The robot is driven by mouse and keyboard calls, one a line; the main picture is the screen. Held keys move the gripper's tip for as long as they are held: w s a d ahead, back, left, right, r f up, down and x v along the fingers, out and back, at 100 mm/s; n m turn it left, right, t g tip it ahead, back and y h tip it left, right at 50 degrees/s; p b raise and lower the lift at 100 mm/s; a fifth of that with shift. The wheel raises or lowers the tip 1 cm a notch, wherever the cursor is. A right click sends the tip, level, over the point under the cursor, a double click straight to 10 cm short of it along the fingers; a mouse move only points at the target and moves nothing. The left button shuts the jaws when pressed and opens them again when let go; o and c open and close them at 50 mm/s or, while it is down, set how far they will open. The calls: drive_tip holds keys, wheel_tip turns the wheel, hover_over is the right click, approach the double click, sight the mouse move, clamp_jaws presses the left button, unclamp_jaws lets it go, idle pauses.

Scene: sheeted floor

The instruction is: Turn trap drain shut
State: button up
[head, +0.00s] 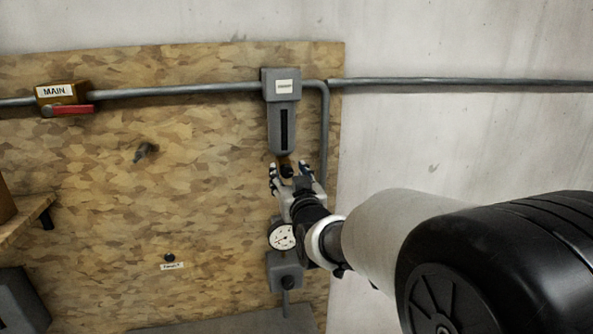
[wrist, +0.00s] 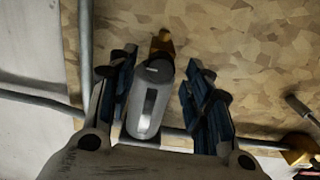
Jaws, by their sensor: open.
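The trap is a grey box (head: 283,108) with a white label and a dark slot, mounted on the board in the head view. Its brass drain (head: 285,160) shows just below it, partly hidden by my gripper. My gripper (head: 288,169) is open, its two fingers to either side of the drain area. In the wrist view the grey trap body (wrist: 149,103) lies between the dark fingers, with the brass drain (wrist: 162,43) past its upper end. I cannot tell whether the fingers touch the drain, or how its handle is turned.
A grey pipe (head: 325,135) runs down close to the right of my gripper. A round gauge (head: 282,236) sits below it, above a grey box (head: 285,270). The MAIN valve with its red handle (head: 69,110) is at upper left. The board's middle is mostly clear.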

drive_tip(key=shift+w+a, duration=0.1)
drive_tip(key=shift+w, duration=0.2)
drive_tip(key=shift+c, duration=0.2)
drive_tip(key=c, duration=1)
